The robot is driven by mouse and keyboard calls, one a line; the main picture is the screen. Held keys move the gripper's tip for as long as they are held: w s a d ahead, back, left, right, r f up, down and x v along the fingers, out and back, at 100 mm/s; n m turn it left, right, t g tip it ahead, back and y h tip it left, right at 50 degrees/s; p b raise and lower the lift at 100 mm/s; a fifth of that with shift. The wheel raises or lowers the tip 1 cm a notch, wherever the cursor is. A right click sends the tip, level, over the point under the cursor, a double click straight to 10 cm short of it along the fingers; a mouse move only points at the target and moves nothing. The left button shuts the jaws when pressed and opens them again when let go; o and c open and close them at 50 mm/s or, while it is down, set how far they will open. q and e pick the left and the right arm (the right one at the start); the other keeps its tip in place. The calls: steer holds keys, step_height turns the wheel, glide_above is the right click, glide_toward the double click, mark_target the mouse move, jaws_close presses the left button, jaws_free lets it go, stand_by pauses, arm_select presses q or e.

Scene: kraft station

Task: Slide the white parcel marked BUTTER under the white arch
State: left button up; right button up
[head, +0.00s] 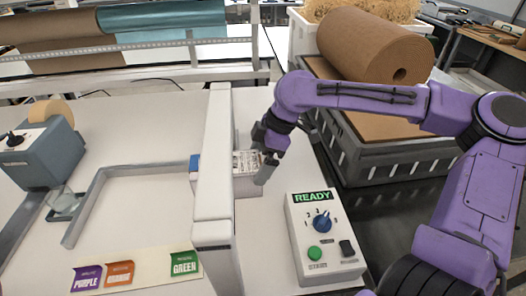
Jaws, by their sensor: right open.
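The white arch (214,130) spans the table as a long pale beam, running from the back towards the front. A white parcel with dark print (246,163) lies at the arch's right side, partly hidden by the beam; its wording is too small to read. A blue-and-white end (194,163) shows just left of the beam; I cannot tell whether it belongs to the same parcel. My right gripper (266,166) is open at the parcel's right end, very close to it; I cannot tell whether they touch. My left gripper is out of view.
A control box reading READY (322,240) stands at the front right. A grey tape dispenser (40,150) and a grey rail frame (95,185) are on the left. PURPLE, ORANGE and GREEN labels (184,263) lie in front. A dark crate (400,155) carries a brown roll (370,45).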

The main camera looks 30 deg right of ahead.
steer(key=c, duration=1.1)
steer(key=shift+w+d+r+p, duration=0.15)
steer(key=shift+w+d+p, duration=0.15)
steer(key=shift+w, duration=0.05)
steer(key=shift+w+d, duration=0.1)
steer(key=shift+w, duration=0.2)
steer(key=shift+w+f, duration=0.2)
steer(key=shift+w, duration=0.15)
steer(key=o, duration=1.1)
steer(key=shift+s, duration=0.15)
steer(key=shift+d+r, duration=0.1)
steer(key=shift+r, duration=0.1)
steer(key=v, duration=1)
steer(key=shift+s+r, duration=0.15)
